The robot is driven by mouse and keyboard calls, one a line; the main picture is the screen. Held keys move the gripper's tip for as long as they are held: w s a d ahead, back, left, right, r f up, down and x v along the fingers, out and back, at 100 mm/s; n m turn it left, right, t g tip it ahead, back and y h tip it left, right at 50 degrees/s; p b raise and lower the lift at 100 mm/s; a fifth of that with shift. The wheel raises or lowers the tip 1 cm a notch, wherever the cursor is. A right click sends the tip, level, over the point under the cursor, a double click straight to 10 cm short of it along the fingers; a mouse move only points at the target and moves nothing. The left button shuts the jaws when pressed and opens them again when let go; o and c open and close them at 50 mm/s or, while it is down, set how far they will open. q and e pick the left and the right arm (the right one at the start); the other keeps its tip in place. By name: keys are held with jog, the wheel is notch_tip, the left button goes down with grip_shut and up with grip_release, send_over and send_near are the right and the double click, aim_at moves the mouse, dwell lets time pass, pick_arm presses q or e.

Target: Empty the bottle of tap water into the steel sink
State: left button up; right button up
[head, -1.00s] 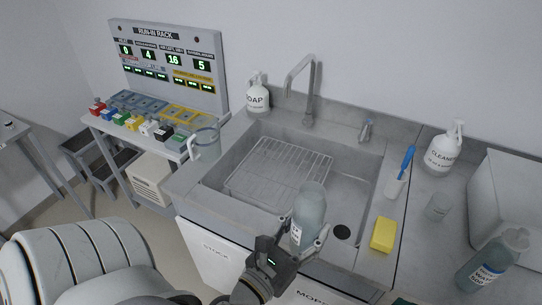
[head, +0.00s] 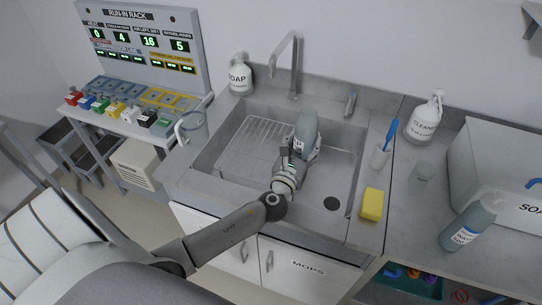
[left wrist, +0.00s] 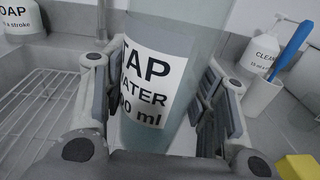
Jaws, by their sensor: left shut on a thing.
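The tap water bottle (head: 307,124) is pale blue-grey and clear. Its white label reads TAP WATER in the left wrist view (left wrist: 147,85). My left gripper (head: 302,150) is shut on it, with a finger on each side, and holds it over the middle of the steel sink (head: 338,172). The bottle looks close to upright; no stream of water shows. Its top is cut off in the left wrist view. The sink has a wire rack (head: 247,150) on its left and a dark drain (head: 332,203) at the front right. My right gripper is not in view.
A tall faucet (head: 294,68) and soap bottle (head: 239,75) stand behind the sink.

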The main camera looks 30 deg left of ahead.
aim_at(304, 146)
pick_arm(q)
jog(key=shift+y, duration=0.3)
jog(key=w+f+b, duration=0.1)
jog(key=w+a+f+b, duration=0.1)
jog(key=f, duration=0.1)
jog(key=shift+w+f+b, duration=0.2)
jog(key=shift+b, duration=0.2)
jog(key=shift+w+a+f+n+b, duration=0.1)
jog(key=shift+w+f+n+b, duration=0.05)
jog(key=shift+f+b, duration=0.45)
jog(key=shift+w+a+f+n+b, duration=0.1)
jog(key=shift+w+f+n+b, duration=0.05)
jog(key=shift+f+b, duration=0.4)
jog(key=shift+d, duration=0.1)
jog(key=shift+f, duration=0.15)
